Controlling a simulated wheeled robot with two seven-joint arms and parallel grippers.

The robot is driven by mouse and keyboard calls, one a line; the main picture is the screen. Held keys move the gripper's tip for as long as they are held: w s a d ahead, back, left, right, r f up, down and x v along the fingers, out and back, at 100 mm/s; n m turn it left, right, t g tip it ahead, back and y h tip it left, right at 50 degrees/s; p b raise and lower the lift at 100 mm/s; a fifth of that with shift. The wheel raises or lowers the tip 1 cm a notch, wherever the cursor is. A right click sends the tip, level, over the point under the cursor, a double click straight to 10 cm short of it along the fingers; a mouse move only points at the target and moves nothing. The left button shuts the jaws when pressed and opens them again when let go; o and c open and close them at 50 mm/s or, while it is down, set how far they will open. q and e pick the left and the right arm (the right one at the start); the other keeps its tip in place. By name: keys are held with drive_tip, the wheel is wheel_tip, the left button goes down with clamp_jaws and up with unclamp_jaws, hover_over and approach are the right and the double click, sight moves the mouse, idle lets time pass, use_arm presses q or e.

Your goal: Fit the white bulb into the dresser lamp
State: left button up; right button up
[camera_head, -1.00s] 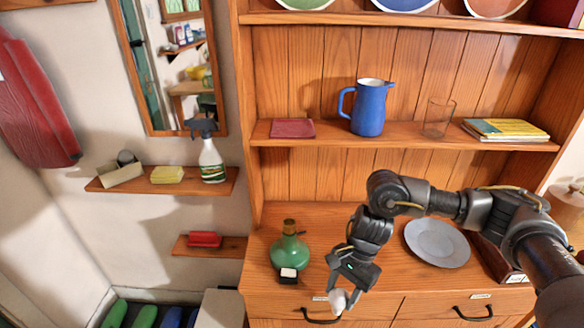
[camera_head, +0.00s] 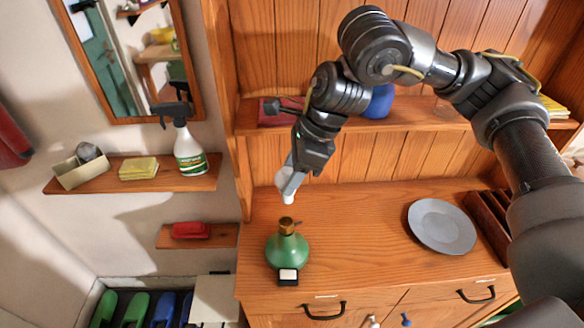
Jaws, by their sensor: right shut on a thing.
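The dresser lamp has a round green glass body (camera_head: 287,250) with a brass socket (camera_head: 287,225) on top, and it stands upright on the dresser top. My right gripper (camera_head: 290,182) is shut on the white bulb (camera_head: 288,197) and holds it above the socket, with its narrow end pointing down. In the picture the bulb and socket are apart by a small gap. The gripper fingers hide part of the bulb. My left gripper is not in view.
A small dark block with a white top (camera_head: 288,276) sits just in front of the lamp. A grey plate (camera_head: 442,226) lies to the right on the dresser top (camera_head: 355,215). A blue jug (camera_head: 379,103) on the shelf is partly behind my right arm. A spray bottle (camera_head: 188,148) stands on the left wall shelf.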

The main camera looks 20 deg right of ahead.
sight(291, 201)
drive_tip(key=shift+w+f+b, duration=0.1)
drive_tip(key=shift+f+b, duration=0.8)
drive_tip(key=shift+f, duration=0.4)
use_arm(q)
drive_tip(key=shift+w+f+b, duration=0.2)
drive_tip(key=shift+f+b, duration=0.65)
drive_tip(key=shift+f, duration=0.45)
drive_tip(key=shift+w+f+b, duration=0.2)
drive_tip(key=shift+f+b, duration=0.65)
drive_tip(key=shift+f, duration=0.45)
use_arm(e)
drive_tip(key=shift+f, duration=2.2)
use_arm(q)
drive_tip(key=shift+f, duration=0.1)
use_arm(e)
drive_tip(key=shift+a, duration=0.2)
use_arm(q)
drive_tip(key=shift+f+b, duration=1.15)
drive_tip(key=shift+b, duration=0.1)
use_arm(e)
drive_tip(key=shift+f, duration=1.2)
drive_tip(key=o, duration=1.4)
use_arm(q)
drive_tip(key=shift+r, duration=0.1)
use_arm(e)
drive_tip(key=shift+r, duration=0.1)
